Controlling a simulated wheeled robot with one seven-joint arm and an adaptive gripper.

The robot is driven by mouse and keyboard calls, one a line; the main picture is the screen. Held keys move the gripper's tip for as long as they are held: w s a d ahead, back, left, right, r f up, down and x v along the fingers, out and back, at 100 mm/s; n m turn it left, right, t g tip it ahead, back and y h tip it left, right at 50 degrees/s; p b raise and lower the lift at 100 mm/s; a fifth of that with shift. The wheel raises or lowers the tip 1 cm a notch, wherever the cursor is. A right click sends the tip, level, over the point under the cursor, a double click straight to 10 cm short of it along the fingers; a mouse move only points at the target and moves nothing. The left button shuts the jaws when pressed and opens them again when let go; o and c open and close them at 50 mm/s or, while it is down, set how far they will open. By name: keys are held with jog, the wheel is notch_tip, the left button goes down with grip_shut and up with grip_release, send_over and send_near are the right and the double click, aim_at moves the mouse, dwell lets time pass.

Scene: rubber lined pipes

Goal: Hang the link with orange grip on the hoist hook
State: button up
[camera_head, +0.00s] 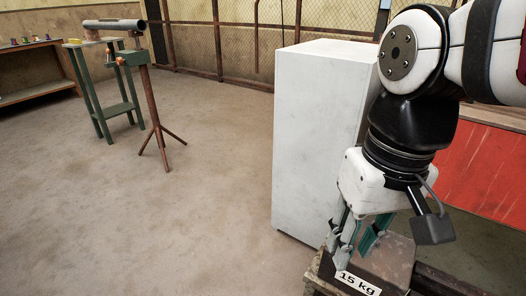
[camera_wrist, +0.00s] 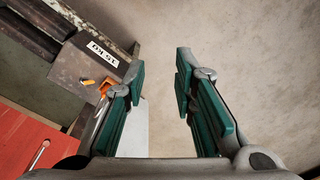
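Small orange parts (camera_wrist: 88,82) show in the wrist view on and beside a dark block labelled "15 kg" (camera_wrist: 85,60). One orange piece (camera_wrist: 106,87) is partly hidden behind my gripper's left finger. I cannot tell whether these parts are the link's grip, and its metal part is not clear. The block also shows in the head view (camera_head: 388,262) below my gripper (camera_head: 357,246). In the wrist view my gripper (camera_wrist: 160,72) is open, its green-padded fingers wide apart with only bare floor seen between them. I cannot make out the hoist hook in either view.
A tall white cabinet (camera_head: 315,140) stands just left of my arm. A red panel (camera_head: 485,170) is at the right. Farther left are a pipe (camera_head: 113,24) on a green stand (camera_head: 90,95) and a rusty tripod (camera_head: 155,115). The floor between is clear.

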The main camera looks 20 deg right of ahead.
jog(key=s+n, duration=0.1)
jog(key=s, duration=0.5)
jog(key=shift+a+f+n+h, duration=0.3)
jog(key=shift+a+f, duration=0.15)
jog(key=shift+s, duration=0.1)
